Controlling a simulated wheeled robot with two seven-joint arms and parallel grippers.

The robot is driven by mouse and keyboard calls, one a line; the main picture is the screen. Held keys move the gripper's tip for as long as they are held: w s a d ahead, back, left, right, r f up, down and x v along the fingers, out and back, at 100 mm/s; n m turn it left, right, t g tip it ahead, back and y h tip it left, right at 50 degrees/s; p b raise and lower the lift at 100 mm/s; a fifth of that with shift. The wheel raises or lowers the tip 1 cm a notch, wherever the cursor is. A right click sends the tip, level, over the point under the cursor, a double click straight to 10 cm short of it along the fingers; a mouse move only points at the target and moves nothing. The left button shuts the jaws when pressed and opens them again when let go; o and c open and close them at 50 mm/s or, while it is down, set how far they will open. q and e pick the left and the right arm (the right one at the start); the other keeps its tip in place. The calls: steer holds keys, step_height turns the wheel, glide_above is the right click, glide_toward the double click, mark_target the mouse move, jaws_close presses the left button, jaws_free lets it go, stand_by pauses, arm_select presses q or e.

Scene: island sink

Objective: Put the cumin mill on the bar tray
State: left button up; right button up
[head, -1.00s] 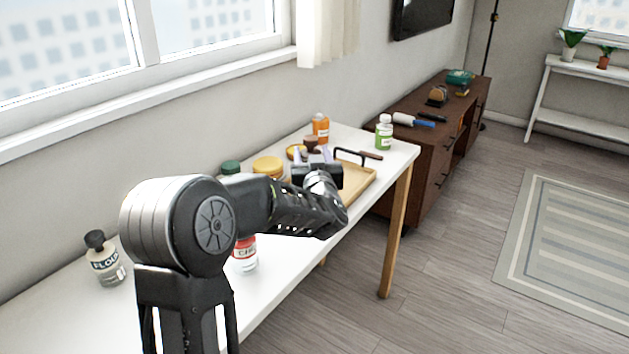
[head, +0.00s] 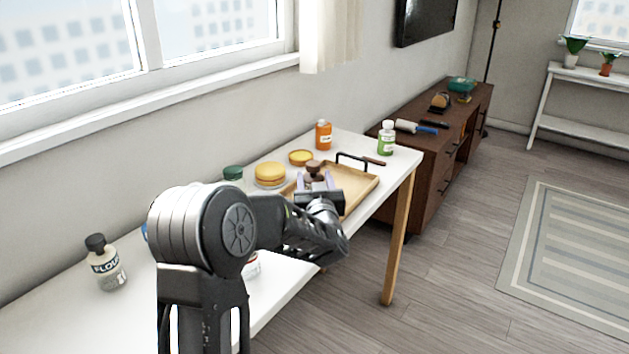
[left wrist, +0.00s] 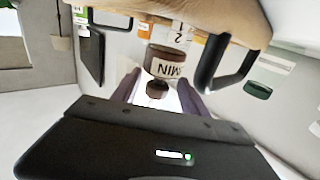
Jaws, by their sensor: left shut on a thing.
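The cumin mill (head: 313,167) has a dark brown top and sits between my left fingers in the head view. In the left wrist view the mill (left wrist: 166,66) appears upside down, with part of its label readable as "MIN". My left gripper (head: 316,181) is shut on it. The bar tray (head: 358,194) is light wood with dark handles, on the far part of the white table. The mill is at the tray's left part in the head view; I cannot tell whether its base touches the tray. My arm hides part of the tray. My right gripper is not in view.
Yellow-lidded jars (head: 270,174), a green-lidded jar (head: 233,173), an orange bottle (head: 323,135) and a green bottle (head: 386,138) stand around the tray. The tray's right part looks clear.

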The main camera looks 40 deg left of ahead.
arm_select(q)
steer(key=shift+f, duration=0.2)
steer(key=o, duration=1.5)
steer(key=shift+r, duration=0.1)
steer(key=shift+c, duration=0.2)
steer(key=shift+r, duration=0.15)
steer(key=v, duration=1.2)
